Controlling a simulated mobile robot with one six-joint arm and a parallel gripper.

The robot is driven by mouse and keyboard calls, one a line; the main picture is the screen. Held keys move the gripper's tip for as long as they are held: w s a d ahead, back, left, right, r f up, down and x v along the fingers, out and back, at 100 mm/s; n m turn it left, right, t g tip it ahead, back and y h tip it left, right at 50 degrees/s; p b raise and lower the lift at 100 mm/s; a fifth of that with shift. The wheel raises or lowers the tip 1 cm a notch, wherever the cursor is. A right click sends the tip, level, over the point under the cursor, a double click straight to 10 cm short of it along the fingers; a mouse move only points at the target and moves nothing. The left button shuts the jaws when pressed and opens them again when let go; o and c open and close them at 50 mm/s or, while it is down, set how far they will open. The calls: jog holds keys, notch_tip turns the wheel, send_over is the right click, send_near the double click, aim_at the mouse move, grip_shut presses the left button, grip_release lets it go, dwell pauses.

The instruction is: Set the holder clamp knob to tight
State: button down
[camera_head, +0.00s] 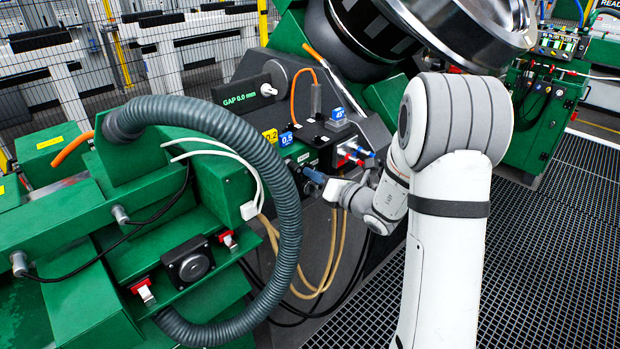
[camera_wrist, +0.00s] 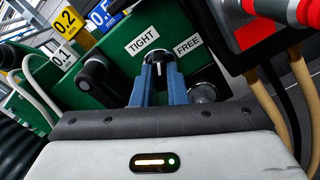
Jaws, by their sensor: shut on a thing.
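The holder clamp knob (camera_wrist: 161,50) is a small black knob on a green panel in the wrist view. White labels beside it read TIGHT (camera_wrist: 142,40) on the upper left and FREE (camera_wrist: 187,46) on the right. A white mark shows on the knob between my fingers; the fingers hide part of the knob, so I cannot tell its exact setting. My gripper (camera_wrist: 160,72) has blue fingers on both sides of the knob and is shut on it. In the head view my gripper (camera_head: 314,176) reaches the panel from the right; the knob is hidden there.
A black lever knob (camera_wrist: 92,72) sits left of the clamp knob, and another dark round part (camera_wrist: 203,92) sits right. Yellow 0.2 (camera_head: 270,136) and blue 0.5 (camera_head: 286,139) tags stand above. Tan hoses (camera_head: 328,270) hang below; a thick grey hose (camera_head: 289,200) arches at left.

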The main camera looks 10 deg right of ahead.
jog(key=shift+f+n+b, duration=0.15)
jog(key=shift+n+b, duration=0.75)
jog(key=shift+b, duration=0.2)
jog(key=shift+n+b, duration=0.7)
jog(key=shift+b, duration=0.4)
jog(key=shift+n+b, duration=1.5)
jog(key=shift+b, duration=0.65)
jog(key=c, duration=1.3)
grip_release()
